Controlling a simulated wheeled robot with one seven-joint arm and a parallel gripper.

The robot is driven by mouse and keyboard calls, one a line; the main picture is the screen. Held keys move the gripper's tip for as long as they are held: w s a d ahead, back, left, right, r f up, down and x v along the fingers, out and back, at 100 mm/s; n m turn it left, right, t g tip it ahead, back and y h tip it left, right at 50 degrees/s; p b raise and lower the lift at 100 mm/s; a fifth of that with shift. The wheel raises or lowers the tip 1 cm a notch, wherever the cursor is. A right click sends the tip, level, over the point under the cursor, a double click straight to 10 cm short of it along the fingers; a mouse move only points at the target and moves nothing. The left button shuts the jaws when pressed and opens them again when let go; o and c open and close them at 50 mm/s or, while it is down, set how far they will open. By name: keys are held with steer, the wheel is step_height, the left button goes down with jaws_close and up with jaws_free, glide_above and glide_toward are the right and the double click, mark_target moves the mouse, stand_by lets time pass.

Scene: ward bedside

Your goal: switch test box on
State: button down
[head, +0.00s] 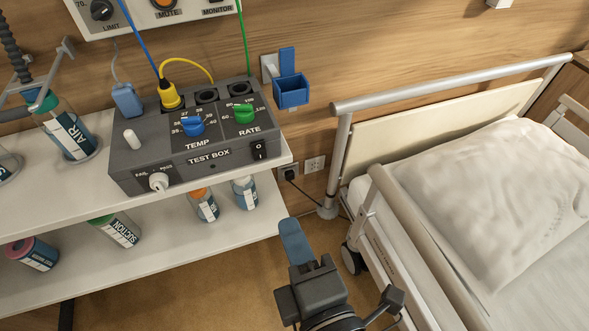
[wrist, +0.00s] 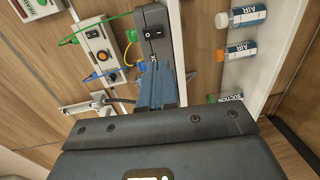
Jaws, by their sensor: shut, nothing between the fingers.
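The grey test box (head: 150,160) stands on the upper white shelf, with a blue TEMP knob (head: 193,126) and a green RATE knob (head: 243,113). Its black rocker switch (head: 259,150) is at the right end of the front face; I cannot tell which side is pressed. In the wrist view the box (wrist: 149,19) shows at the top, with the switch (wrist: 153,33) above my fingertips. My gripper (head: 287,225) has blue fingers shut together and empty. It is below and to the right of the switch, apart from it. The fingers (wrist: 158,68) point toward the box.
A yellow plug (head: 170,96) and cables run into the box top. A blue holder (head: 291,90) is on the wall to its right. The bed rail (head: 450,85) is at right; the gap between is narrow.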

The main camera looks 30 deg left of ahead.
mark_target(261, 158)
stand_by(0.3)
steer(key=p+x, duration=0.1)
steer(key=x, duration=1.2)
steer(key=shift+w+a, duration=0.25)
steer(key=shift+w, duration=0.1)
steer(key=shift+w+a+f, duration=0.1)
steer(key=shift+f+b, duration=0.1)
steer(key=shift+b, duration=0.25)
steer(key=shift+w+f+b, duration=0.1)
steer(key=shift+f+b, duration=0.1)
steer(key=shift+b, duration=0.3)
steer(key=shift+r+t, duration=0.25)
steer(key=shift+t, duration=0.05)
